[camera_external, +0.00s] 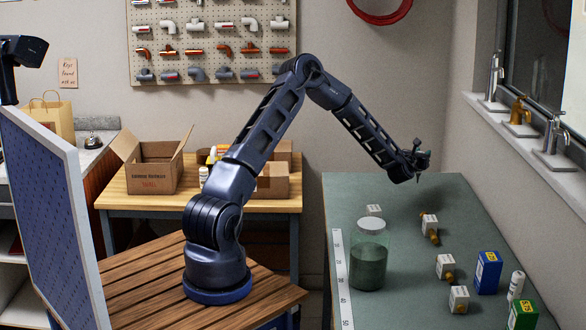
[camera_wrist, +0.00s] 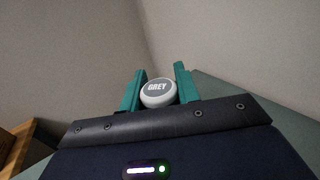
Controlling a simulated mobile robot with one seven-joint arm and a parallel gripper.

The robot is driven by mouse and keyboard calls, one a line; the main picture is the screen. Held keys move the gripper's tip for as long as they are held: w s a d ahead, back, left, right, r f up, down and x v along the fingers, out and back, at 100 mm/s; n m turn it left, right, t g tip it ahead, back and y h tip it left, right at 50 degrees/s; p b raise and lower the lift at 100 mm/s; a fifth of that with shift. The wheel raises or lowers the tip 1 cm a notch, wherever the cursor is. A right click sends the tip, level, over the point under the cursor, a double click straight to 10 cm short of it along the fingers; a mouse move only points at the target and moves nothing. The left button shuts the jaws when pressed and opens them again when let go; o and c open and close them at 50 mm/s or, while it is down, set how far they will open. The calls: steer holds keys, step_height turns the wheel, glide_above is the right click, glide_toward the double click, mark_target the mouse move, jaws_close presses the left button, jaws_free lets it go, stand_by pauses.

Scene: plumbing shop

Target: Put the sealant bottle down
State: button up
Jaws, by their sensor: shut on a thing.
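The rest of the bottle is hidden behind the cap. In the external view, my gripper (camera_external: 421,160) is held in the air above the far part of the grey-green table (camera_external: 350,190). The bottle cannot be made out clearly there.
On the table stand a lidded glass jar (camera_external: 370,262), several small white boxes, a blue box (camera_external: 488,272), a green box (camera_external: 523,314) and a white bottle (camera_external: 516,286). A ruler strip (camera_external: 341,280) runs along the left edge. The table's far part looks mostly clear.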

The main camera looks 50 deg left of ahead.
steer(key=s+a+r+n+g+y, duration=0.1)
steer(key=a+r+n+g+y, duration=0.25)
steer(key=a, duration=0.75)
steer(key=s+a+r+n+g+y, duration=0.1)
steer(key=a+r+n+g+y, duration=0.2)
steer(key=a, duration=0.7)
steer(key=a+r+n+g+y, duration=0.25)
steer(key=a+y, duration=0.25)
steer(key=a, duration=0.6)
steer(key=s+a+r+n+g+y, duration=0.1)
steer(key=s+a+r+n+g, duration=0.4)
steer(key=s+a+r, duration=0.5)
steer(key=s+a+r+n+g+y, duration=0.1)
steer(key=s+a+r+n+g, duration=0.45)
steer(key=a, duration=0.75)
steer(key=shift+m+g, duration=0.75)
steer(key=shift+m, duration=0.1)
steer(key=f, duration=3.4)
steer(key=shift+s+d, duration=0.2)
steer(key=shift+s, duration=0.05)
steer(key=shift+f, duration=0.1)
steer(key=o, duration=1.1)
